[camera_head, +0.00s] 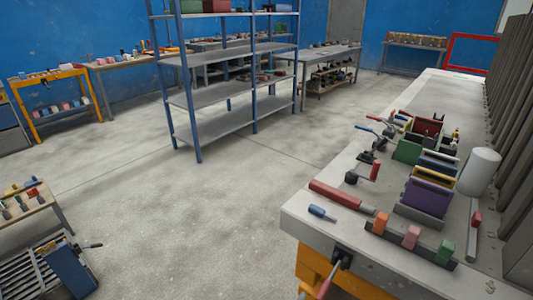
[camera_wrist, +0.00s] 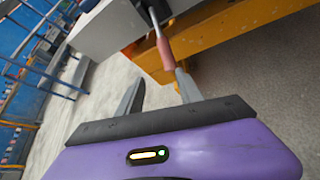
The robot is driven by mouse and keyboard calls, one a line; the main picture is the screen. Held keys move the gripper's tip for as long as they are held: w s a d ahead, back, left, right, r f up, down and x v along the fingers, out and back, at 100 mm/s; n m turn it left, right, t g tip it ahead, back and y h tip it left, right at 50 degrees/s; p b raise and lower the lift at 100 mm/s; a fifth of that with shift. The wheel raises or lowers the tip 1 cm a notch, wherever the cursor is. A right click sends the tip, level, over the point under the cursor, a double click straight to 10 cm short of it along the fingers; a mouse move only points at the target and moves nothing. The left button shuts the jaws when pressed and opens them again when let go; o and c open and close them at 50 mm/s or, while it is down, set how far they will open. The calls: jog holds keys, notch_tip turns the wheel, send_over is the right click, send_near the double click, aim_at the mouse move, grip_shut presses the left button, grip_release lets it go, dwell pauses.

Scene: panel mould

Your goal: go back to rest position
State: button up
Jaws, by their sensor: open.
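My gripper (camera_wrist: 160,92) shows in the wrist view, with its two grey fingers apart and nothing between them. Beyond the fingers is the pink handle (camera_wrist: 164,50) of a clamp or vice at the workbench's edge. I cannot tell the exact distance, but no grip on it shows. The same handle (camera_head: 325,287) shows at the bottom of the head view, under the front corner of the workbench (camera_head: 322,231). My gripper and arm do not show in the head view.
The workbench carries a purple box (camera_head: 425,198), a white cylinder (camera_head: 479,171), a red-handled tool (camera_head: 335,193) and several coloured blocks. A blue-framed shelf (camera_head: 217,122) stands mid-room. A slatted unit (camera_head: 40,275) is at lower left. The concrete floor (camera_head: 190,220) between them is clear.

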jog(key=a+r+m+t+y, duration=0.2)
jog(key=a+r+m+y, duration=0.1)
jog(key=a+m+y, duration=0.15)
jog(key=s+a+r+m+t+y, duration=0.1)
jog(key=s+a+r+m+y, duration=0.2)
jog(key=s+m, duration=0.7)
jog(key=s+d+r+m, duration=0.4)
jog(key=s+d, duration=0.1)
jog(key=s, duration=0.3)
jog(key=s+d+r+m+h, duration=0.1)
jog(key=s+d+r+m, duration=0.2)
jog(key=s, duration=0.6)
jog(key=s+d+r+m+h, duration=0.1)
jog(key=s+d+r+m, duration=0.3)
jog(key=s, duration=0.5)
jog(key=d+r, duration=0.2)
jog(key=d, duration=0.1)
jog(key=shift+s+m, duration=0.2)
jog(key=shift+m, duration=0.15)
